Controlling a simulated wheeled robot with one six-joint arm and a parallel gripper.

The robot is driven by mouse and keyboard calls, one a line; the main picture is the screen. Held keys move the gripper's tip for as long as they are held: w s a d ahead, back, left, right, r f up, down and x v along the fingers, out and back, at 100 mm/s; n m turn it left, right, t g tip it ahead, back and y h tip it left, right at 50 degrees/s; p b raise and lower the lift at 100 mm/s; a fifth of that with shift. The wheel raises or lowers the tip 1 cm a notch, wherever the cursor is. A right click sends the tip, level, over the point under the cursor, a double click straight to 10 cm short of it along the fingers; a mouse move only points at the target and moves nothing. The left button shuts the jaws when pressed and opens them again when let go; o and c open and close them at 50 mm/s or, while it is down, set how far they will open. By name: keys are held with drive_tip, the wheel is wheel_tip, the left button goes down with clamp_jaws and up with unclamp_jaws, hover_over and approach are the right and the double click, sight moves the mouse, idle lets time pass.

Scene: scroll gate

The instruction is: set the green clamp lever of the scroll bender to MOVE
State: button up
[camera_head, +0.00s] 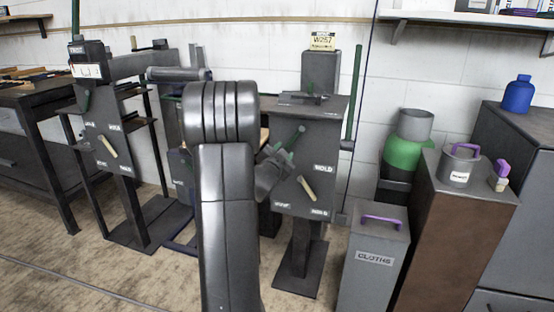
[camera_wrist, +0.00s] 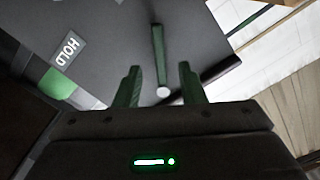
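The scroll bender (camera_head: 318,105) is the grey machine right of centre in the head view, with a sign on top. Its green clamp lever (camera_head: 292,140) slants on the front face; it also shows in the wrist view (camera_wrist: 158,50), with a pale round tip. I cannot make out a MOVE label. My gripper (camera_wrist: 160,67) is open, one finger on each side of the lever's tip end. I cannot tell whether they touch it. My gripper (camera_head: 272,168) shows partly behind my arm.
A beige lever (camera_head: 307,188) is lower on the same face. A CLOTHS bin (camera_head: 375,265) stands to the right, beside a brown cabinet (camera_head: 455,220). Another grey machine (camera_head: 105,140) stands at left. My arm covers the middle.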

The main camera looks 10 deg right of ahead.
sight(290, 142)
drive_tip(key=v, duration=0.7)
drive_tip(key=shift+p, duration=0.4)
drive_tip(key=b+x, duration=0.2)
drive_tip(key=x, duration=1.1)
drive_tip(key=shift+w+d, duration=0.25)
